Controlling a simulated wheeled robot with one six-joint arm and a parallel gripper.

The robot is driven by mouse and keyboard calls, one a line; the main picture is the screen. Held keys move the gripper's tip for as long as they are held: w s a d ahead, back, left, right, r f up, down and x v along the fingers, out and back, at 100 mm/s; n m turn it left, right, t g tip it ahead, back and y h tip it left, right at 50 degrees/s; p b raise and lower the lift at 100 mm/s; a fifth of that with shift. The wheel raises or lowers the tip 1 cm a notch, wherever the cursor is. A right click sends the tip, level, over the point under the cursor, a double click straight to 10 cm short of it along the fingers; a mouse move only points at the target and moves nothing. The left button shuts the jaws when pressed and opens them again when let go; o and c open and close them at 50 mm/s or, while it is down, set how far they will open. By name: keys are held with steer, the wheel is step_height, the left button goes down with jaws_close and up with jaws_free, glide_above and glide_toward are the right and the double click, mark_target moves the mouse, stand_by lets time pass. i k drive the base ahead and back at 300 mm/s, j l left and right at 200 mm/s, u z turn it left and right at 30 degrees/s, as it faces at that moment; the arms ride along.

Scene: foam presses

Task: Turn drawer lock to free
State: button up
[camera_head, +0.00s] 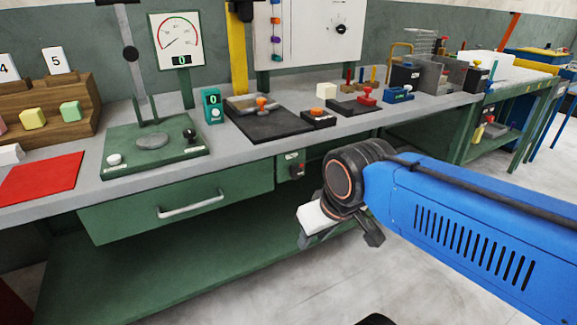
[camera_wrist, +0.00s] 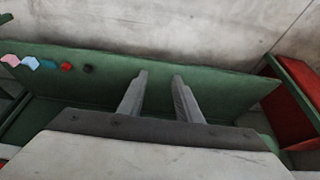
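The green drawer (camera_head: 120,216) with a white bar handle (camera_head: 190,205) is under the bench top. A small green panel to its right carries a dark knob with a touch of red, which looks like the drawer lock (camera_head: 296,171). I cannot read its labels or tell its setting. My gripper (camera_head: 338,240) is below and right of the lock, in front of the bench and apart from it. In the wrist view its two grey fingers (camera_wrist: 160,92) stand apart with nothing between them. The lock is not recognisable in that view.
The bench top holds a gauge press (camera_head: 152,143), a red mat (camera_head: 42,178) and a dark tray (camera_head: 270,122). A green lower shelf (camera_head: 190,265) lies beneath. The wrist view shows a green surface (camera_wrist: 230,92) with several coloured pieces at left. Floor in front is clear.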

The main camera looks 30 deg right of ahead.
mark_target(296, 172)
steer(key=k+j, duration=0.8)
steer(key=k, duration=0.2)
steer(key=j+z, duration=0.05)
